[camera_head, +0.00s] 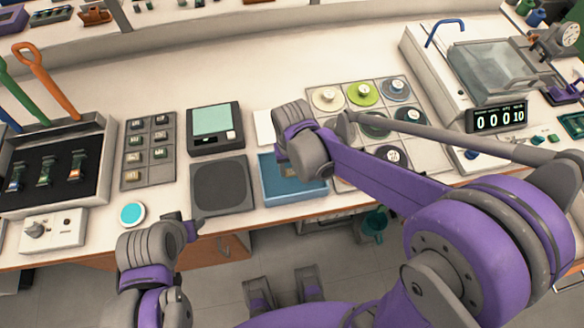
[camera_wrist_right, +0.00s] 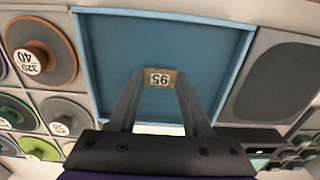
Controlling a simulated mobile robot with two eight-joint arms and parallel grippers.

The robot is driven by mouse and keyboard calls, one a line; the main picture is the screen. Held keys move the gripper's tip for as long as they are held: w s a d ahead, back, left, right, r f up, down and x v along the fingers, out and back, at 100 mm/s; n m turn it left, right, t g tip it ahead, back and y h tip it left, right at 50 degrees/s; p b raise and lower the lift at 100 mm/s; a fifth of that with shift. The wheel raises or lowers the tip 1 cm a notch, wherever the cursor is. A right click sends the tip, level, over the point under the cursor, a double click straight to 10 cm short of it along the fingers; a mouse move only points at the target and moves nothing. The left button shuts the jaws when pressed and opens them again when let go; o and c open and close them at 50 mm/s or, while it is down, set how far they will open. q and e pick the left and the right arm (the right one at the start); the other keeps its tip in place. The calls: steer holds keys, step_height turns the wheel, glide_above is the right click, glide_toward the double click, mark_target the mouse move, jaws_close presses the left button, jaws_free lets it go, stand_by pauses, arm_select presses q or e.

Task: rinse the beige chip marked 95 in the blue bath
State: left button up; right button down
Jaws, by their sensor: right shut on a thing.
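The beige chip marked 95 (camera_wrist_right: 160,79) is between the fingertips of my right gripper (camera_wrist_right: 158,92) in the right wrist view, its number upside down. My right gripper is shut on it. Behind the chip, the blue bath (camera_wrist_right: 104,50) fills the middle of that view. In the head view the bath (camera_head: 272,198) lies at the centre front of the bench, with my right gripper (camera_head: 290,168) over it. I cannot tell whether the chip touches the bath floor. My left gripper (camera_head: 190,230) is at the bench's front edge, apart from the bath; its fingers are unclear.
A dark square pad (camera_head: 222,187) adjoins the bath on the left. A scale (camera_head: 214,128) stands behind it. A tray of round discs (camera_head: 362,94) is on the right. A chip rack (camera_head: 147,150) and a cyan-topped disc (camera_head: 131,214) are on the left.

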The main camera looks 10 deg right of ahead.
mark_target(292, 172)
steer(key=shift+r+p, duration=2)
steer(key=shift+r, duration=1.5)
arm_select(q)
steer(key=r, duration=0.1)
steer(key=w+r, duration=0.1)
steer(key=r, duration=0.3)
steer(key=shift+w+r, duration=0.1)
steer(key=shift+w, duration=0.2)
arm_select(e)
steer(key=shift+w, duration=0.1)
